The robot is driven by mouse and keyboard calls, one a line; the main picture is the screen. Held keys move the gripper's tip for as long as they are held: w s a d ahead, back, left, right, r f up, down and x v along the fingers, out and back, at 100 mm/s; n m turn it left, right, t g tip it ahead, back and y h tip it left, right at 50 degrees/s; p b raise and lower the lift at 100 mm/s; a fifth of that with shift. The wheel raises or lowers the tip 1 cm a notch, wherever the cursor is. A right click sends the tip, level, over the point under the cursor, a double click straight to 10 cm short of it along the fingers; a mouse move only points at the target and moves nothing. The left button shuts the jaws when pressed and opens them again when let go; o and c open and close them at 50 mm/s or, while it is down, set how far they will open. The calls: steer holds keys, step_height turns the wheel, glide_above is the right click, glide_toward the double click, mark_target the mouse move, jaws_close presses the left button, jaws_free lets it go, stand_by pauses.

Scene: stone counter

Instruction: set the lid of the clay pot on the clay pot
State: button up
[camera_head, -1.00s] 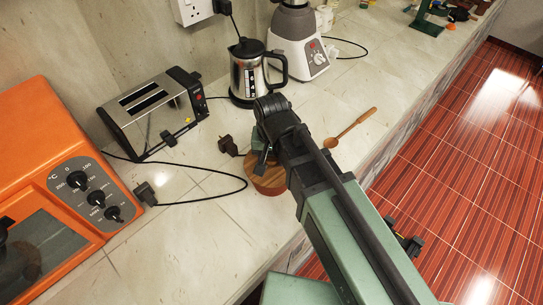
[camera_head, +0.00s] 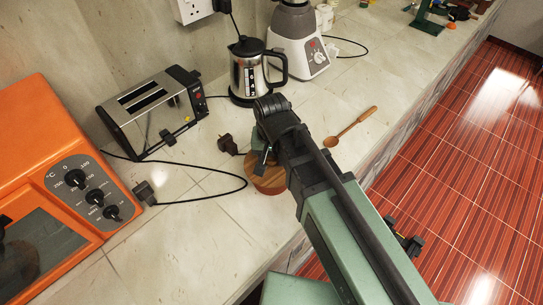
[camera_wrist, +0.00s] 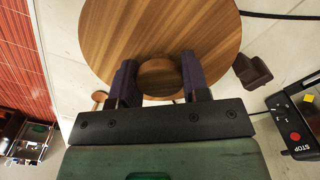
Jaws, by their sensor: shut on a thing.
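The round wooden lid (camera_head: 270,178) is under my gripper near the front of the counter. In the wrist view the lid (camera_wrist: 110,30) fills the top middle, and its round knob (camera_wrist: 160,80) sits between my two dark fingers. My gripper (camera_wrist: 158,70) is shut on this knob. In the head view my arm covers the right part of the lid and most of the fingers. A narrow reddish-brown band (camera_head: 268,191) shows just under the lid's front edge, perhaps the clay pot. The lid hides the rest, so I cannot tell whether they touch.
A wooden spoon (camera_head: 352,127) lies to the right. A dark plug (camera_head: 228,144) and a black cable lie to the left. A toaster (camera_head: 155,112), a kettle (camera_head: 248,72) and a blender (camera_head: 297,40) stand behind. An orange oven (camera_head: 50,190) is at the left.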

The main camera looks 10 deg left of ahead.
steer(key=shift+f, duration=0.2)
steer(key=o, duration=0.6)
steer(key=shift+o, duration=0.2)
steer(key=shift+r, duration=0.1)
step_height(320, 180, up, 11)
steer(key=p, duration=1)
steer(key=shift+p, duration=0.35)
